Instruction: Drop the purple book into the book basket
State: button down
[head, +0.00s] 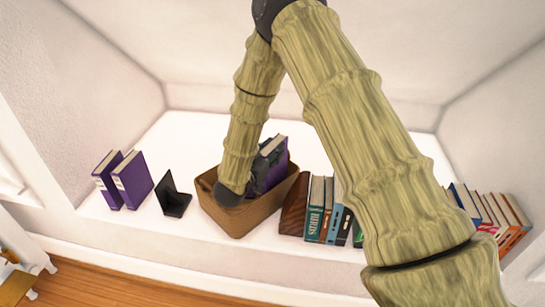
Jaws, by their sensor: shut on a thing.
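The brown book basket (245,220) stands on the white ledge near the middle of the head view. My gripper (258,176) is dark and partly hidden behind my arm. It is shut on the purple book (277,174), which is upright and slightly tilted with its pale page edge up. The book's lower part is hidden behind the basket's front wall, so it appears within the basket's opening. I cannot tell whether it touches the basket floor. Two other purple books, one (107,180) beside another (132,180), stand upright on the ledge at the left.
A black bookend (172,196) stands left of the basket. A brown wooden block (293,206) and a row of books (315,208) are close on its right. More books (500,218) stand at the far right. My arm hides part of the ledge.

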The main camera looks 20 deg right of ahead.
notch_tip(320, 180, down, 2)
jog(key=shift+f, duration=0.75)
jog(key=c, duration=1.3)
grip_release()
jog(key=shift+s+f, duration=0.15)
jog(key=v, duration=0.4)
jog(key=r+v, duration=0.1)
jog(key=v, duration=0.3)
jog(key=p+v, duration=0.1)
jog(key=v, duration=0.3)
jog(key=shift+r, duration=0.15)
